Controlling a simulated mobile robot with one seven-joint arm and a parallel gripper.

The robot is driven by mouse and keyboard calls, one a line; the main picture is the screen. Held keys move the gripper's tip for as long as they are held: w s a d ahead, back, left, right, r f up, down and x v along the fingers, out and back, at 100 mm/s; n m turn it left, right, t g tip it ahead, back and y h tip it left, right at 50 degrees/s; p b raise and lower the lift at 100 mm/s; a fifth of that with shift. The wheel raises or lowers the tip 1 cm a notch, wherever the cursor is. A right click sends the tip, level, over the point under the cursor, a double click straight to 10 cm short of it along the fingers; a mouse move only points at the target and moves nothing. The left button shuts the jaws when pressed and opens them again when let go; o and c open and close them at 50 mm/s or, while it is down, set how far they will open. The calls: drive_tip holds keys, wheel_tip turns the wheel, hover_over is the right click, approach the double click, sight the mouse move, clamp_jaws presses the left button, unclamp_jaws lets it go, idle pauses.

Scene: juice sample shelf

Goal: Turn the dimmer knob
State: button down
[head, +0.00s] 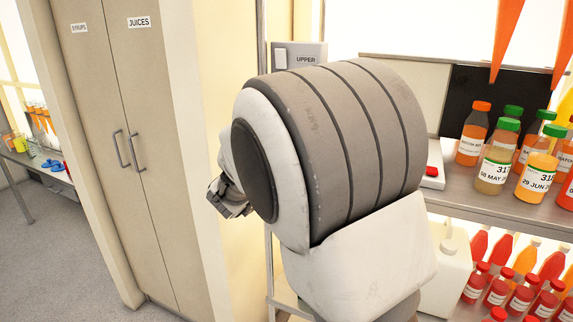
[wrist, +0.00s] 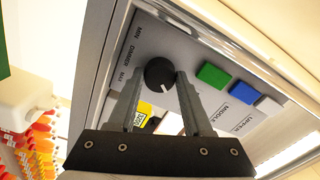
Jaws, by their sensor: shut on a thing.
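The dimmer knob (wrist: 159,74) is a round black knob on a grey control panel (wrist: 195,50), beside the printed words MIN, DIMMER and MAX. A pale mark shows on its lower right part. My gripper (wrist: 160,78) is shut on the knob, one finger on each side of it. In the head view my own arm hides the knob and most of the gripper; only a bit of the gripper (head: 229,198) shows at the arm's left edge.
Green (wrist: 213,74), blue (wrist: 244,90) and white (wrist: 269,105) buttons sit right of the knob. A yellow label (wrist: 143,108) shows between the fingers. In the head view, a tall cabinet (head: 120,90) stands left and juice bottles (head: 494,160) stand on a shelf at right.

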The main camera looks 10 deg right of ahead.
drive_tip(key=shift+f+m+b, duration=0.1)
drive_tip(key=shift+m+b, duration=0.7)
drive_tip(key=shift+b, duration=0.2)
drive_tip(key=shift+c, duration=1.6)
unclamp_jaws()
drive_tip(key=v, duration=1.7)
drive_tip(key=shift+s+a, duration=0.15)
